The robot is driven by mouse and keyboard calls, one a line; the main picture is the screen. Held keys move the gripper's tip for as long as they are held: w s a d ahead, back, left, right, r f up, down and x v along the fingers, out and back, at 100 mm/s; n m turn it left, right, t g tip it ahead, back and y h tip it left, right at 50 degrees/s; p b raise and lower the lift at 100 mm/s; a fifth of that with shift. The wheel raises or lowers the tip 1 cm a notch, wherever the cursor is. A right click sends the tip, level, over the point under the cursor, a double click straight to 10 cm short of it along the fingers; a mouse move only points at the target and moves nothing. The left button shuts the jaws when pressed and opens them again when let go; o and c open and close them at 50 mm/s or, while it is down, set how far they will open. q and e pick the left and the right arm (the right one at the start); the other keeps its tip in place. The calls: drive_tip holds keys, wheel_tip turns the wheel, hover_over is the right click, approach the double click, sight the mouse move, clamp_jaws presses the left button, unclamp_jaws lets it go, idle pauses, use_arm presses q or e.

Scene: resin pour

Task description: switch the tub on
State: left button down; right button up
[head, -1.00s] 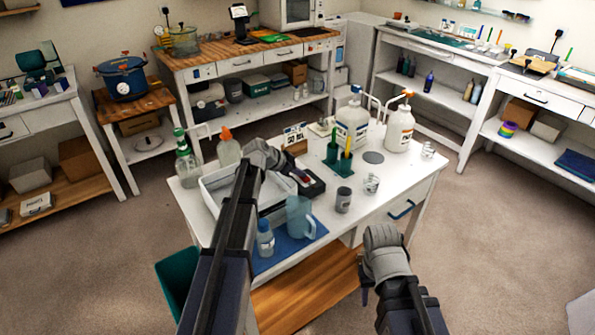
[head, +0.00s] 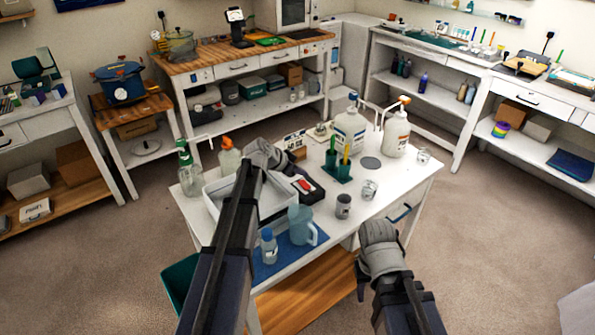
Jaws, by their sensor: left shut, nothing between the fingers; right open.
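A white, open rectangular tub (head: 222,212) stands on the left part of the white worktable, partly hidden by my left arm. A dark box with a red patch (head: 304,185) lies just right of it; I cannot tell whether it belongs to the tub. No switch on the tub can be made out. My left gripper (head: 284,163) is shut and empty, above the tub's far right side and close to the dark box; its fingertips are hard to see. My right gripper (head: 362,288) is open and empty, low in front of the table's right front edge.
A green-topped bottle (head: 188,170) and an orange-topped bottle (head: 229,158) stand behind the tub. A jug (head: 301,225) and a small bottle (head: 268,246) stand on a blue mat in front. Pump bottles (head: 350,127), green holders (head: 338,172) and cups (head: 343,206) stand right.

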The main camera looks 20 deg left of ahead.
use_arm(q)
drive_tip(key=p+v, duration=0.5)
drive_tip(key=v, duration=0.4)
drive_tip(key=shift+s+d, duration=0.2)
drive_tip(key=shift+s, duration=0.15)
drive_tip(key=shift+w+a+r+t+y, duration=0.2)
drive_tip(key=shift+w+a+t+y, duration=0.1)
drive_tip(key=shift+w+a, duration=0.15)
drive_tip(key=shift+w+f, duration=0.1)
